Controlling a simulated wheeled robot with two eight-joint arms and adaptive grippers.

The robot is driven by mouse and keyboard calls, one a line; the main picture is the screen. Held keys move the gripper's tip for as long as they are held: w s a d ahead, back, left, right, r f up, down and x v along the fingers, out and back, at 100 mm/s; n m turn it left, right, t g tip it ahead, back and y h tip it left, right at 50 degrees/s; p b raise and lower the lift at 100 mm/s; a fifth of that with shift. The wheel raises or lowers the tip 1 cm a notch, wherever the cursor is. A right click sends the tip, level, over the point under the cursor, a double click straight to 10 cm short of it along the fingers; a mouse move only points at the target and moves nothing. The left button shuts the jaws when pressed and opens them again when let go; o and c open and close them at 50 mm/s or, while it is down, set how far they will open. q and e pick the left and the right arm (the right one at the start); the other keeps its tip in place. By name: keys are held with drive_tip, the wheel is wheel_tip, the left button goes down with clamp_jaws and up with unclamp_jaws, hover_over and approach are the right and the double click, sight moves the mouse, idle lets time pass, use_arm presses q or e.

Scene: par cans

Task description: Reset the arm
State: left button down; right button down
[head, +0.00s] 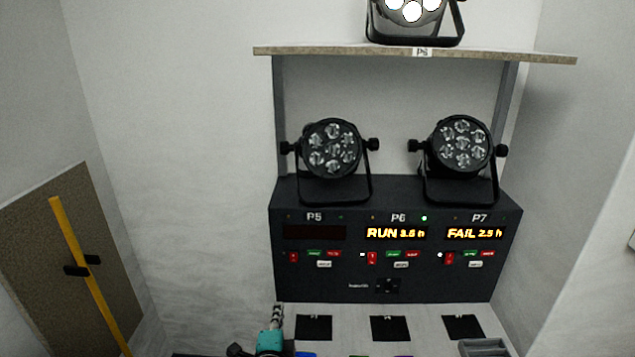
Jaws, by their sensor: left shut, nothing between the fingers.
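My left gripper (277,311) shows at the bottom of the head view, left of centre, with a teal section of my arm below it. Its fingers are together and hold nothing. It is in front of the lower left part of the black control panel (347,271), near the pale work surface (353,309). It looks apart from the panel, though the exact gap is hard to judge. My right gripper is not in view.
Two par cans (332,148) (461,143) stand on the panel; another (413,14) is on the shelf (480,54). P6 reads RUN, P7 FAIL; P5 is dark. Black squares (314,328) and a grey container (483,347) are in front. A yellow bar (88,273) is left.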

use_arm(q)
drive_tip(key=s+a+n+g+y, duration=0.1)
drive_tip(key=s+a+n+g, duration=0.5)
drive_tip(key=s+a+n, duration=0.5)
drive_tip(key=s+d+n+g+h, duration=0.1)
drive_tip(key=s+d+n+g, duration=0.2)
drive_tip(key=s, duration=0.7)
drive_tip(key=shift+s+d+f+n+h, duration=0.2)
drive_tip(key=shift+s+d+n+h, duration=0.15)
drive_tip(key=shift+d+n, duration=0.65)
